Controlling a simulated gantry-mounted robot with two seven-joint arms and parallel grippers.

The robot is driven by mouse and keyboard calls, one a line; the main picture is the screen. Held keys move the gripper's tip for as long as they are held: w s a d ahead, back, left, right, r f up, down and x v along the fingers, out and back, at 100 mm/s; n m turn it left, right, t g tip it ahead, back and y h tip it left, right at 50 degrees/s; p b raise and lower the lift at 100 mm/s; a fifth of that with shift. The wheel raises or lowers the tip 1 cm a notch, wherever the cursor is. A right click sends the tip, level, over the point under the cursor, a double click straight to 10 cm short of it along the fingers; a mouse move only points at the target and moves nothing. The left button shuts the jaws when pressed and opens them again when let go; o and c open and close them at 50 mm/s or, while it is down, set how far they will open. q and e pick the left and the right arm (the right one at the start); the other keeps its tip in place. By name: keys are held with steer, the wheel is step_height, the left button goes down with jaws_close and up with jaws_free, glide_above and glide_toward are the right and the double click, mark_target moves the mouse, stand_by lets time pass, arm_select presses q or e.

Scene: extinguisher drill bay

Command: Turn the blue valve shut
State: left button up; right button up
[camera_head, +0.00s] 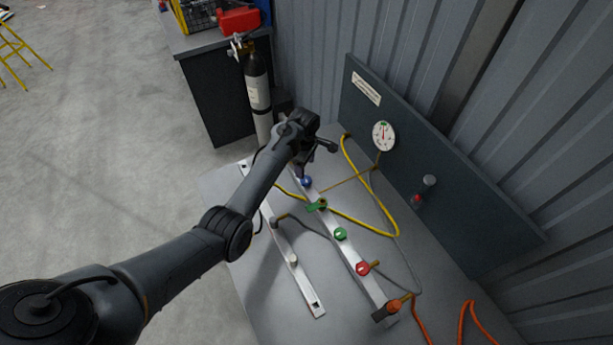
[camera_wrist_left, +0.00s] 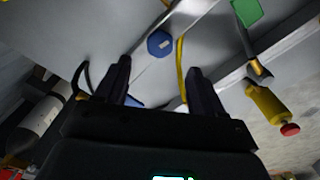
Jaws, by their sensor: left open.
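The blue valve (camera_head: 306,182) is a small round knob near the far end of the metal rail (camera_head: 351,250) on the bench. It also shows in the left wrist view as a blue many-sided cap (camera_wrist_left: 160,43), just beyond the fingertips and roughly between their lines. My left gripper (camera_head: 318,160) is over the far end of the rail, close to the blue valve. In the left wrist view the gripper (camera_wrist_left: 160,80) has its two fingers apart, with nothing held between them. I cannot tell the exact gap between fingertips and valve. My right gripper is not in view.
A green lever (camera_head: 316,206), a green knob (camera_head: 340,234), a red knob (camera_head: 363,269) and an orange fitting (camera_head: 393,306) line the rail. A yellow hose (camera_head: 365,222) loops beside it. A panel with a gauge (camera_head: 384,136) stands behind. A gas cylinder (camera_head: 258,95) stands beyond.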

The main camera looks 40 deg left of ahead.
mark_target(305, 179)
arm_select(q)
step_height(305, 179, down, 7)
steer(key=shift+f+b, duration=0.2)
steer(key=shift+b, duration=0.55)
steer(key=c, duration=1.1)
steer(key=shift+o, duration=0.2)
